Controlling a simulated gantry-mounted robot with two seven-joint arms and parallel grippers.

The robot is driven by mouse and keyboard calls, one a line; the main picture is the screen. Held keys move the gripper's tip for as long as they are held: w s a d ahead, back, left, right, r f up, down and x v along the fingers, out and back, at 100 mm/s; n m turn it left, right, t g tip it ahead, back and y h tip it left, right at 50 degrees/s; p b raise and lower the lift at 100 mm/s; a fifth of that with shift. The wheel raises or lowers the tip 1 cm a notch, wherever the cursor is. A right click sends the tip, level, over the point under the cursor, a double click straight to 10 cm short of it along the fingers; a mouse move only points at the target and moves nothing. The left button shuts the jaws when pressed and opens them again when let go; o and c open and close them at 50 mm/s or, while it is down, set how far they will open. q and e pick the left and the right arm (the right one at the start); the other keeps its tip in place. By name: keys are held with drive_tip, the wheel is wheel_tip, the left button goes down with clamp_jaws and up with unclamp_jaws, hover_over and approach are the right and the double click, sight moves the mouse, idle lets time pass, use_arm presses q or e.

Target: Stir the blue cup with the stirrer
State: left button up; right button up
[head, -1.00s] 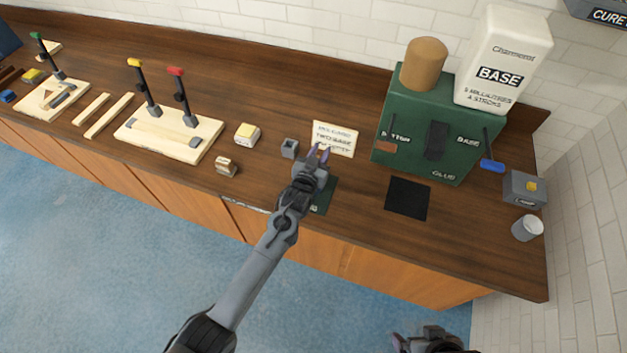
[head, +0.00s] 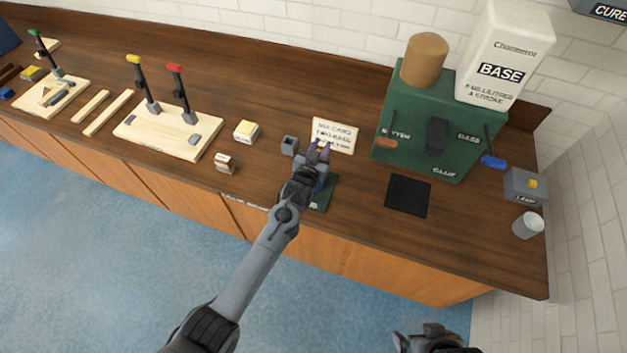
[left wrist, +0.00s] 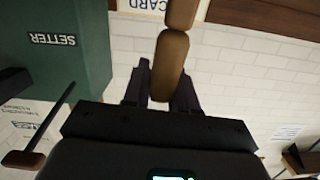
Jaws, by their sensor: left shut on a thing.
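My left gripper (head: 321,150) is over the counter by the white card. In the left wrist view its fingers (left wrist: 163,88) are shut on a brown, rounded, stick-like piece (left wrist: 172,62), which looks like the stirrer's handle. Its lower end is not visible. A small blue-grey patch (head: 322,171) shows beside the gripper, above a dark green mat (head: 328,192). It may be the blue cup, mostly hidden by my gripper; I cannot tell whether the stirrer is in it. My right gripper (head: 432,338) is at the bottom edge, its jaw state unclear.
The green box (head: 408,150) has a brown-handled lever and a blue-handled lever at its sides. A small grey holder (head: 289,146) and the card (head: 335,136) are close to my left gripper. A black mat (head: 408,196), lamp box (head: 525,187) and pale cup (head: 528,225) lie right.

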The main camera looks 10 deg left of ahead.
drive_tip(key=shift+a+r, duration=0.1)
drive_tip(key=shift+r, duration=0.05)
wheel_tip(320, 180, up, 5)
drive_tip(key=p, duration=0.5)
idle(0.5)
drive_tip(key=shift+r+p, duration=0.2)
drive_tip(key=shift+p, duration=0.15)
wheel_tip(320, 180, up, 4)
drive_tip(key=p, duration=0.4)
idle(0.4)
